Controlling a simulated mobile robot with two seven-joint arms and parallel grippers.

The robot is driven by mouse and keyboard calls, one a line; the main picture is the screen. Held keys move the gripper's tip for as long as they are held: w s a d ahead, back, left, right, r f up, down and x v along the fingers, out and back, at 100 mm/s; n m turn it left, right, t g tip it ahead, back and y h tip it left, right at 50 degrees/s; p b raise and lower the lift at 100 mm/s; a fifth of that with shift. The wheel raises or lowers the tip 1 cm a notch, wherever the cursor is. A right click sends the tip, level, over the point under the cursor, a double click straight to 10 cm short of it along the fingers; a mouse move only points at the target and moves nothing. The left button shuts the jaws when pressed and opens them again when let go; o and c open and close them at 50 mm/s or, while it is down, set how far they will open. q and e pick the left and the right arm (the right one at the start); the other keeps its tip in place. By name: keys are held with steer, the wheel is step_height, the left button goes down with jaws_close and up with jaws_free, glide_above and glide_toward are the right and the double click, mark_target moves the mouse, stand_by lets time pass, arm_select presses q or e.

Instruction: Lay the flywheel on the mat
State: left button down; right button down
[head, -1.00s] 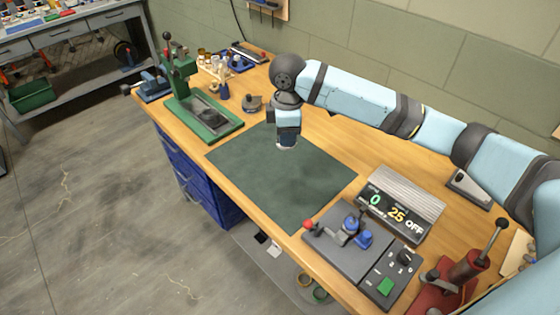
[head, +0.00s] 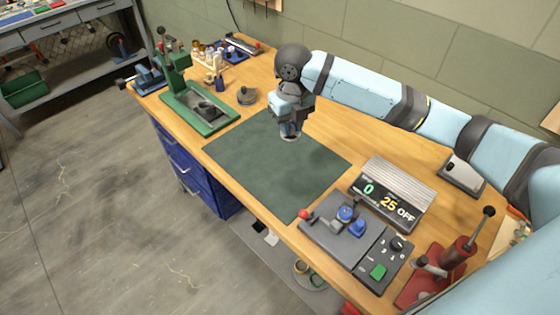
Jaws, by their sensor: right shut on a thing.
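The dark green mat (head: 265,172) lies flat on the wooden bench. My right gripper (head: 290,131) points down over the far right part of the mat. It is shut on the flywheel (head: 291,138), of which only a thin pale rim shows under the fingertips; the gripper hides the rest. A soft shadow lies on the mat to the right, and the flywheel looks to be above the mat, but the gap is hard to judge. My left gripper is out of view.
A green press (head: 196,105) and a small grey round part (head: 247,95) stand beyond the mat. A grey fixture (head: 343,225), a display box (head: 394,194) and a red press (head: 445,262) stand to the right. The mat's near part is clear.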

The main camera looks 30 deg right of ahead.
mark_target(289, 181)
step_height(289, 181, down, 19)
steer(key=shift+p, duration=0.45)
steer(key=shift+f, duration=0.15)
steer(key=c, duration=1)
jaws_free()
step_height(289, 181, up, 12)
steer(key=shift+r, duration=0.2)
